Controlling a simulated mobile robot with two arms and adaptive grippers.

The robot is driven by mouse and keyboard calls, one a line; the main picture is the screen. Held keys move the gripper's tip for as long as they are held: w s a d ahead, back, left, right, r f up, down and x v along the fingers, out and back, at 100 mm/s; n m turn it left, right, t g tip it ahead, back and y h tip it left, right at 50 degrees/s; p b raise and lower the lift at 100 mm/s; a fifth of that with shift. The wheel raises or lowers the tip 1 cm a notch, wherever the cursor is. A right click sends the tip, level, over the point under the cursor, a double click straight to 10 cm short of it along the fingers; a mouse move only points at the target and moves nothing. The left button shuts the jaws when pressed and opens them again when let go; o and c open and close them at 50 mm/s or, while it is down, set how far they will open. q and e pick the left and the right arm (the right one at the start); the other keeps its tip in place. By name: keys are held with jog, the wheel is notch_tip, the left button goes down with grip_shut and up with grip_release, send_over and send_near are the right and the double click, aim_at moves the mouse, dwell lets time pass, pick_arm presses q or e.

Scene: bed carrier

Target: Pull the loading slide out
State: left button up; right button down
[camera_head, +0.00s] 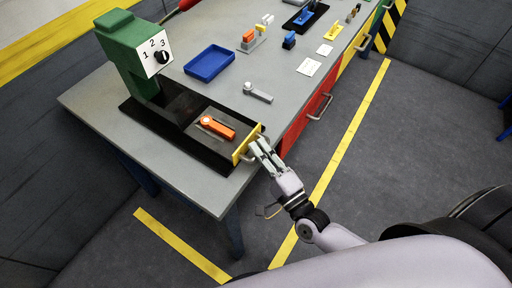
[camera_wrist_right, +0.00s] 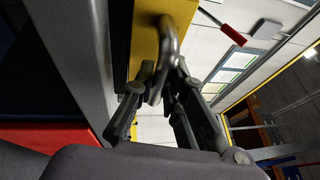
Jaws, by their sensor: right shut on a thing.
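The loading slide shows a yellow front plate (camera_head: 243,146) with a metal handle at the near edge of the bench. The same yellow plate (camera_wrist_right: 145,40) fills the upper middle of the right wrist view, with its curved handle (camera_wrist_right: 168,55) in front of it. My right gripper (camera_head: 264,152) is at the handle, and its fingers (camera_wrist_right: 160,90) are shut around the handle bar. An orange part (camera_head: 217,127) lies on the black slide bed, beside the green machine (camera_head: 136,50) with a dial numbered 1, 2, 3. My left gripper is not in view.
A blue tray (camera_head: 209,63), a grey part (camera_head: 257,92) and several small parts are on the grey bench top. A red drawer front (camera_head: 311,112) with a handle is beside my right gripper. The floor in front is clear, with yellow lines.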

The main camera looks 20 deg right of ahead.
jog(key=c, duration=2.1)
grip_release()
jog(key=shift+s+f, duration=0.1)
jog(key=shift+o, duration=1)
jog(key=shift+s+d, duration=0.1)
jog(key=shift+d, duration=0.1)
jog(key=v, duration=1.2)
